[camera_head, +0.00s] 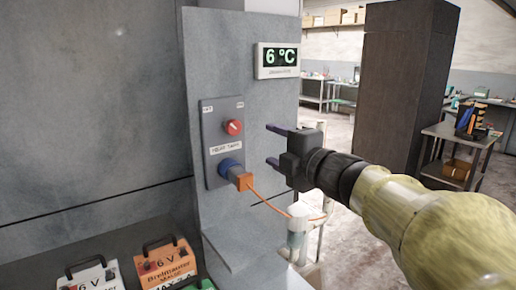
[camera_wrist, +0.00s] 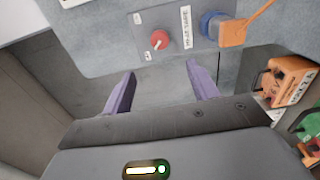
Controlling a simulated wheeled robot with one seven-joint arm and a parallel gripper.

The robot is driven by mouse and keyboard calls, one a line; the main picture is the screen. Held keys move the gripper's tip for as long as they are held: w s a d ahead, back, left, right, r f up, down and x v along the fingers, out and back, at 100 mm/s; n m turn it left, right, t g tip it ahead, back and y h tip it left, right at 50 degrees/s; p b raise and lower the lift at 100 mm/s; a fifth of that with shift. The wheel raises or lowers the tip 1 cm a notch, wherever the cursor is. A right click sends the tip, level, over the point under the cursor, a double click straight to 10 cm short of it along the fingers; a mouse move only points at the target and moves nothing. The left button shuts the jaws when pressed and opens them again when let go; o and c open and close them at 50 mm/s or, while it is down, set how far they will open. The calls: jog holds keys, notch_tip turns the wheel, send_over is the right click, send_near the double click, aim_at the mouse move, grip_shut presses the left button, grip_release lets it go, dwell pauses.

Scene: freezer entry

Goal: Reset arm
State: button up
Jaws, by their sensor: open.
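My gripper (camera_head: 274,145) is open and empty, raised in front of the grey control panel (camera_head: 209,142) on the pillar. Its two purple fingers are spread apart in the wrist view (camera_wrist: 158,88). The red knob (camera_head: 233,127) sits on the panel just left of the fingers and apart from them; it also shows in the wrist view (camera_wrist: 159,40). Below the knob, an orange plug (camera_head: 242,181) sits in the blue socket (camera_head: 229,166).
A display (camera_head: 277,61) above the panel reads 6 °C. An orange battery (camera_head: 168,268) and a white battery (camera_head: 92,275) stand at lower left, with part of a green one beside them. A dark cabinet (camera_head: 400,85) and a side table (camera_head: 462,150) stand behind my arm.

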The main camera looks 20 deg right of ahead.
dwell(0.4)
notch_tip(320, 180, down, 14)
jog(key=w+d+r+m+g+h+p, duration=0.1)
jog(key=m+g+h+p, duration=0.5)
jog(key=m, duration=0.8)
jog(key=s+a+f+m+g+p, duration=0.2)
jog(key=s+a+f+m+g, duration=0.1)
jog(key=s+f, duration=0.4)
jog(key=s+a+f+m+g+p, duration=0.3)
jog(key=s+f+m+g, duration=0.1)
jog(key=s+f, duration=0.3)
jog(key=shift+s+a+m+g, duration=0.3)
jog(key=shift+m+g, duration=0.1)
jog(key=shift+g, duration=0.4)
